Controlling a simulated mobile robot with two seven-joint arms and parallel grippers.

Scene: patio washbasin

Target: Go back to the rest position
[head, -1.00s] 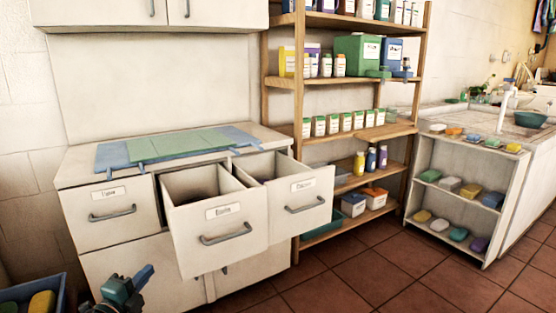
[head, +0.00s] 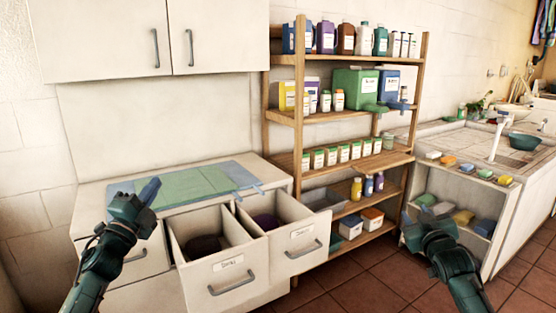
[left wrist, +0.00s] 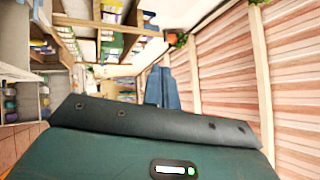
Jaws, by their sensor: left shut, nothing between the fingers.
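My left gripper (head: 150,189) is raised at the left of the head view, in front of the cabinet (head: 110,270) and its top. Its blue fingers are together and hold nothing; they also show shut in the left wrist view (left wrist: 159,86). My right gripper (head: 408,218) is at the right, in front of the low shelf unit with sponges. Its fingers are too small and dark to tell open from shut.
Two drawers, a left one (head: 228,285) and a right one (head: 303,253), stand open with dark contents. A blue and green mat (head: 195,187) lies on the cabinet top. A wooden rack (head: 297,120) holds bottles and boxes. Tiled floor (head: 365,285) is free between.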

